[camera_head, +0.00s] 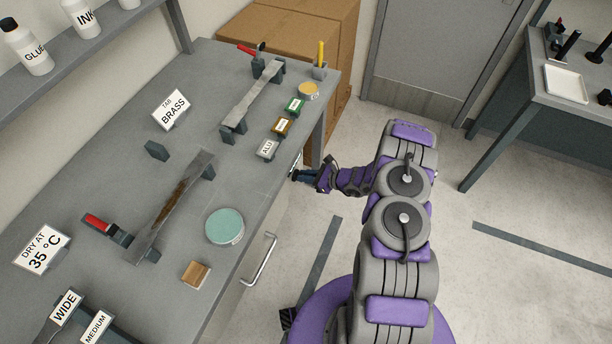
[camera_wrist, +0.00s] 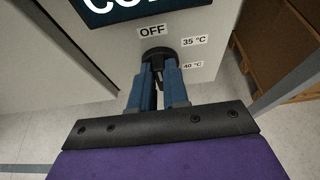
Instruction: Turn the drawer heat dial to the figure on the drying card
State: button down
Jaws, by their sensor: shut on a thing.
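The drying card (camera_head: 41,249) stands at the left of the bench in the head view and reads "DRY AT 35 °C". The black heat dial (camera_wrist: 157,54) is on a pale grey front panel in the wrist view. Around it are the labels "OFF" (camera_wrist: 152,31) above, "35 °C" (camera_wrist: 194,41) to the upper right and "40 °C" (camera_wrist: 193,65) to the lower right. My gripper (camera_wrist: 158,76) is shut on the dial, one blue finger on each side. It also shows at the bench's right edge in the head view (camera_head: 298,175). I cannot tell where the dial points.
A dark sign (camera_wrist: 140,8) with cut-off white letters is above the dial. A drawer handle (camera_head: 260,260) sticks out of the bench front, nearer than my gripper. Sample strips, tins and cards lie on the bench top (camera_head: 210,110). Floor right of my arm is open.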

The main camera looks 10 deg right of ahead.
jog(key=shift+w, duration=0.15)
jog(key=shift+w+d+f+m+g+y+b, duration=0.2)
jog(key=shift+m+g+y+b, duration=0.5)
jog(key=shift+m, duration=0.65)
jog(key=shift+w+d+f+m+g+y+b, duration=0.25)
jog(key=shift+m+g+y+b, duration=0.3)
jog(key=shift+m+b, duration=0.65)
jog(key=shift+w+d+f+m+g+y+b, duration=0.25)
jog(key=shift+m+g+y+b, duration=0.4)
jog(key=shift+m, duration=0.9)
jog(key=shift+a+r, duration=0.1)
jog(key=shift+r, duration=0.15)
jog(key=c, duration=1.4)
grip_release()
jog(key=shift+w+f, duration=0.1)
jog(key=shift+f, duration=0.05)
jog(key=shift+o, duration=1.4)
